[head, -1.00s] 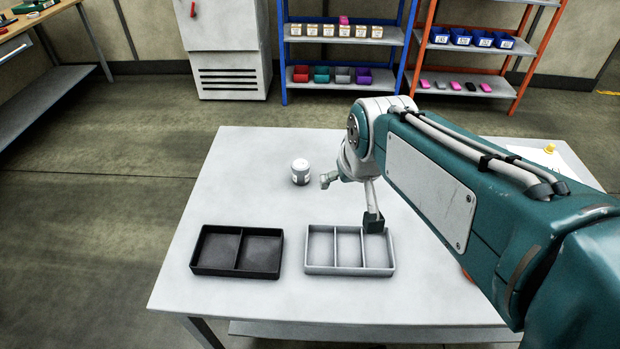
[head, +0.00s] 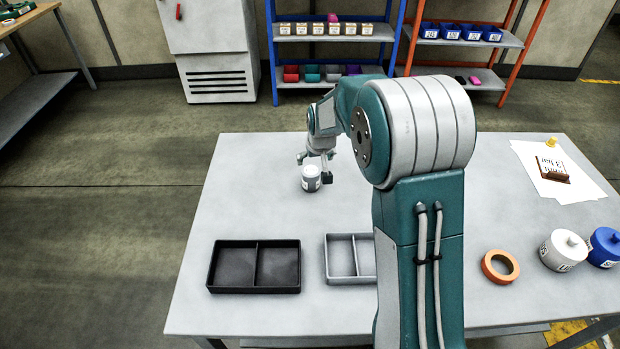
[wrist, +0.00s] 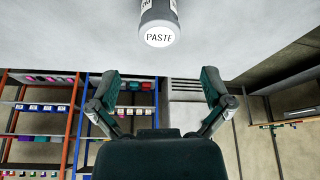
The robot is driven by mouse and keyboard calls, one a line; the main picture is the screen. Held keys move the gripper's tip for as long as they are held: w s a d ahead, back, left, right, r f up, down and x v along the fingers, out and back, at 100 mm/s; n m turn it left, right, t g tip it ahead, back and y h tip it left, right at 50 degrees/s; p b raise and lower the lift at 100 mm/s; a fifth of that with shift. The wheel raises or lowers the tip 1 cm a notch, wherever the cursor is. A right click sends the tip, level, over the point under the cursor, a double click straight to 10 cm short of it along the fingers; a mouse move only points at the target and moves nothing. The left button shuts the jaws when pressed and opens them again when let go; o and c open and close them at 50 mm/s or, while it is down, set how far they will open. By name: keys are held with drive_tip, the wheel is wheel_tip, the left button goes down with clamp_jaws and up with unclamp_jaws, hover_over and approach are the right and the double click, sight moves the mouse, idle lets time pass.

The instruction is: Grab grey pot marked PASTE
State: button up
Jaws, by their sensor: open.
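The grey pot (head: 311,179) stands upright on the table, toward its back left, with a pale lid. In the wrist view the pot (wrist: 159,24) shows at the top edge with a round white label reading PASTE; part of it is cut off by the frame. My gripper (head: 314,166) is open and empty, right beside the pot at its back and right in the head view. In the wrist view my gripper's two fingers (wrist: 160,88) are spread wide, and the pot lies beyond them, not between them.
A black two-part tray (head: 254,266) and a grey divided tray (head: 349,259), partly hidden by my arm, sit at the front. An orange tape ring (head: 500,267), a white pot (head: 563,250), a blue pot (head: 604,247) and a paper sheet (head: 545,160) lie right. Shelves stand behind.

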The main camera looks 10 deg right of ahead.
sight(314, 172)
drive_tip(key=x, duration=0.7)
drive_tip(key=shift+w+d, duration=0.15)
drive_tip(key=shift+d, duration=0.2)
drive_tip(key=x, duration=0.5)
drive_tip(key=shift+a+f, duration=0.35)
drive_tip(key=shift+f, duration=0.1)
drive_tip(key=shift+d+f, duration=0.1)
drive_tip(key=shift+f, duration=0.05)
drive_tip(key=c, duration=1)
